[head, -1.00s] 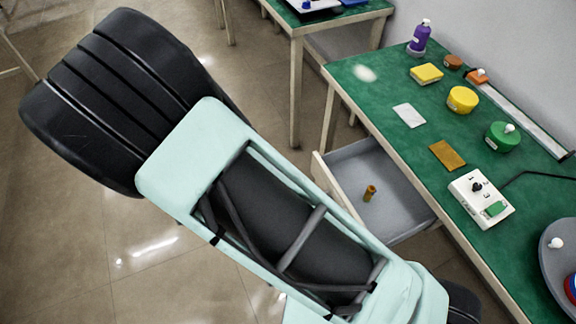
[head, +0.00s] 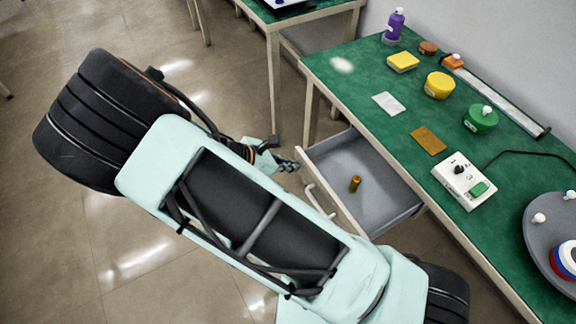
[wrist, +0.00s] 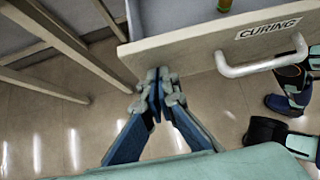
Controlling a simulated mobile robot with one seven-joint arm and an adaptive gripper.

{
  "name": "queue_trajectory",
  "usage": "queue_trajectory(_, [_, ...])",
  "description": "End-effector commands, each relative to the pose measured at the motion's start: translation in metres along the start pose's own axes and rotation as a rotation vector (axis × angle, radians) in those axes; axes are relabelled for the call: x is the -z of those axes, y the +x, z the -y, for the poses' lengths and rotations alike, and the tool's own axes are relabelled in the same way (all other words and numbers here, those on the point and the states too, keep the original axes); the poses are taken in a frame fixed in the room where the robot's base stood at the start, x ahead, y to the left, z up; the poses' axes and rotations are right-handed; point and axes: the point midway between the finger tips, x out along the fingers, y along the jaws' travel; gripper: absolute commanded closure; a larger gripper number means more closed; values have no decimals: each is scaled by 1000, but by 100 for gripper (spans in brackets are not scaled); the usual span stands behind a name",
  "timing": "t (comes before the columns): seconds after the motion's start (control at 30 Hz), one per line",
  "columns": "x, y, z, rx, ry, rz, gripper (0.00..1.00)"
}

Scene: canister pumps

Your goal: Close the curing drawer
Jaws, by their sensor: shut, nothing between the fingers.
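The curing drawer (head: 375,205) is pulled out from under the green-topped table, with a small brown cylinder (head: 355,184) lying or standing inside it. Its front panel (wrist: 190,52) carries a "CURING" label and a pale bar handle (wrist: 262,62) in the wrist view; the handle also shows in the head view (head: 319,203). My gripper (wrist: 158,82) is shut and empty, just in front of the panel's left end, left of the handle. I cannot tell whether the fingertips touch the panel. In the head view my gripper (head: 291,165) is beside the drawer's far front corner.
The green table (head: 395,100) holds a purple bottle (head: 396,24), a yellow tub (head: 439,85), a green tub (head: 481,118), a white switch box (head: 463,180) and a grey disc (head: 545,225). Table legs stand left of the drawer. Floor before the drawer is open.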

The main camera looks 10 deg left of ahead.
Motion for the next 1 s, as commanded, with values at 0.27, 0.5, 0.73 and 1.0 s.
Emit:
queue_trajectory(0.27, [-3,3,0,0,1,0,100])
queue_trajectory(0.5, [-27,26,1,4,4,0,100])
queue_trajectory(0.73, [-66,66,1,5,5,1,100])
queue_trajectory(1.0, [-108,109,1,4,4,1,100])
